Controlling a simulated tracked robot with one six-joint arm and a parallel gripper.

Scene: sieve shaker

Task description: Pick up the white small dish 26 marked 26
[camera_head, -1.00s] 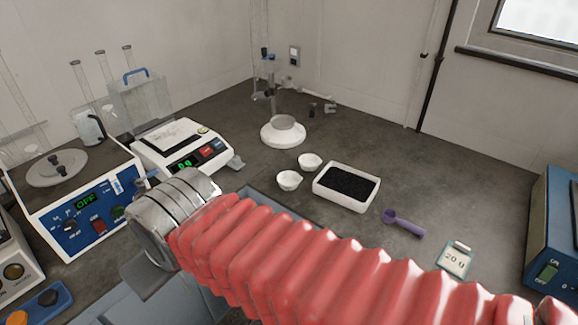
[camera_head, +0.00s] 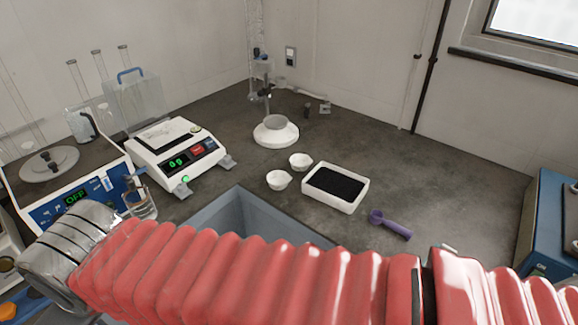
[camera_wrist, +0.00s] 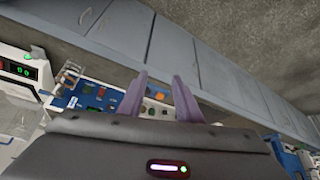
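Two small white dishes stand on the dark counter in the head view, a nearer dish (camera_head: 278,180) and a farther dish (camera_head: 300,162). They are close together, left of a tray of black grains. No number is readable on either, so I cannot tell which is marked 26. Neither dish shows in the wrist view. My gripper (camera_wrist: 160,97) has its two purple fingers apart with nothing between them. It points toward blue-grey cabinet fronts and equipment. My gripper's fingers are out of the head view, where my arm runs across the bottom to the lower left.
The white tray (camera_head: 357,202) of black grains, a purple scoop (camera_head: 391,224) and a white-based stand (camera_head: 277,137) surround the dishes. A sink (camera_head: 238,208) opens in front of them. A balance (camera_head: 178,162), a glass bottle (camera_head: 139,198) and a blue control unit (camera_head: 60,205) stand left.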

